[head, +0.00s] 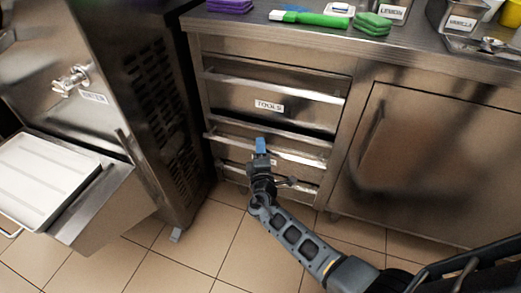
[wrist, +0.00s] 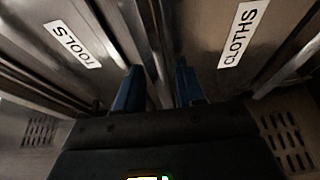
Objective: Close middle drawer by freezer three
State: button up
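The middle drawer (head: 230,146) is in the steel counter's drawer stack, below the drawer labelled TOOLS (head: 270,106). It stands a little out, with a dark gap along its top. Its long bar handle (head: 300,158) runs across its front. My gripper (head: 261,145) is at this handle, blue fingers towards the drawer, and hides part of its front. In the wrist view, the two blue fingers (wrist: 159,88) are apart, with metal bar edges running between them. The TOOLS label is on the left there and a CLOTHS label (wrist: 244,32) on the right. Contact with the handle is unclear.
A freezer (head: 150,90) with a vented side stands left of the drawers, with a white tray (head: 40,180) at its front. A closed cabinet door (head: 430,160) is to the right. Green tools (head: 320,19) lie on the counter. The tiled floor in front is clear.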

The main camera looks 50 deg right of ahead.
grip_shut()
dwell(0.3)
jog(key=d+b, duration=0.1)
jog(key=d, duration=0.1)
jog(key=w+d+b, duration=0.1)
jog(key=b, duration=0.1)
jog(key=shift+w+d+f, duration=0.2)
jog(key=shift+d, duration=0.15)
jog(key=shift+d+r, duration=0.2)
jog(key=shift+d, duration=0.05)
jog(key=shift+o, duration=1)
grip_release()
